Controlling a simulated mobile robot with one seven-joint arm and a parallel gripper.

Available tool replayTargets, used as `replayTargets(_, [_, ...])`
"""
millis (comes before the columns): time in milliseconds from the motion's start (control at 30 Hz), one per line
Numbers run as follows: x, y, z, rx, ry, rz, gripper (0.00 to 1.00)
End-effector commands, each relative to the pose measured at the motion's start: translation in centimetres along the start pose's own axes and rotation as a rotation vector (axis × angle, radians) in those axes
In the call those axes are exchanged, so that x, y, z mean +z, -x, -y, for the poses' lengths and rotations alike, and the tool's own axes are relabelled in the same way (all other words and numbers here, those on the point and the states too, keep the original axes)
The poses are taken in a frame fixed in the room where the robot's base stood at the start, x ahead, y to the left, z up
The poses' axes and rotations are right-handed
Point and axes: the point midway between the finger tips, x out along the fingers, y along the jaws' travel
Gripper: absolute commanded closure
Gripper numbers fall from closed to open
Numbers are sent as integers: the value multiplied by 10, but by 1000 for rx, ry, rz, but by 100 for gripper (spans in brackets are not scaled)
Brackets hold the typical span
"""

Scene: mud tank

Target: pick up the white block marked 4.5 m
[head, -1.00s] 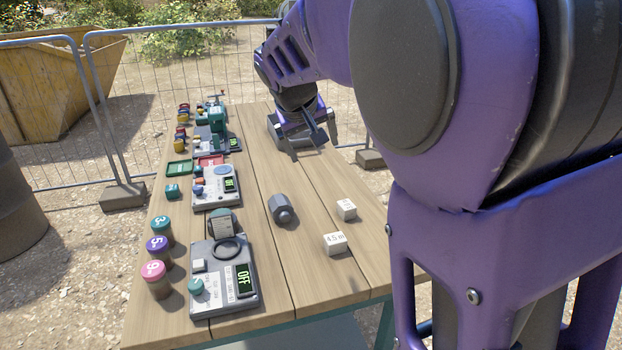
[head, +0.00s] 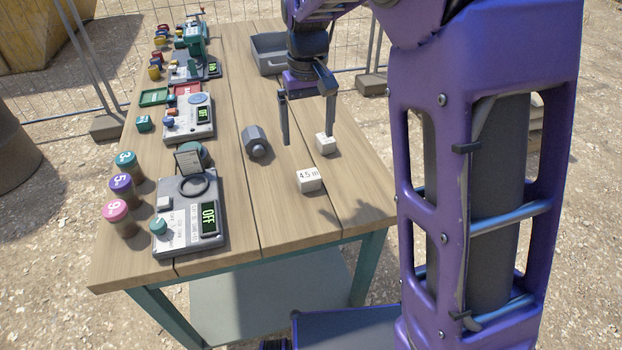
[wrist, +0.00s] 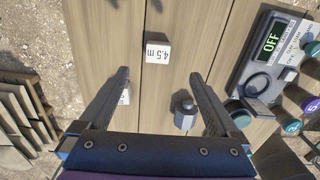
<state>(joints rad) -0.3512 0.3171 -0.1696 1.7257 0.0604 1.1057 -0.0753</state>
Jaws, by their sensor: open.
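The white block marked 4.5 m (head: 309,180) sits on the wooden table near its front right part, label readable. It also shows in the wrist view (wrist: 157,50), ahead of the fingertips and roughly between their lines. My gripper (head: 308,140) is open and empty above the table, fingers pointing down, behind the block in the head view. In the wrist view my gripper (wrist: 158,75) has its two fingers wide apart. A second white block (head: 325,143) stands close to the right finger in the head view, and the left finger partly hides it in the wrist view.
A dark grey hexagonal piece (head: 255,142) lies left of my gripper. A grey device reading OFF (head: 190,215) and several coloured-lid jars (head: 122,187) stand further left. A grey bin (head: 268,55) is at the back. Table around the 4.5 m block is clear.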

Motion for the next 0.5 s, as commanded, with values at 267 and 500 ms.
replayTargets(267, [0,-63,0,1,-1,3,3])
replayTargets(500, [-1,-86,-1,1,-1,0,3])
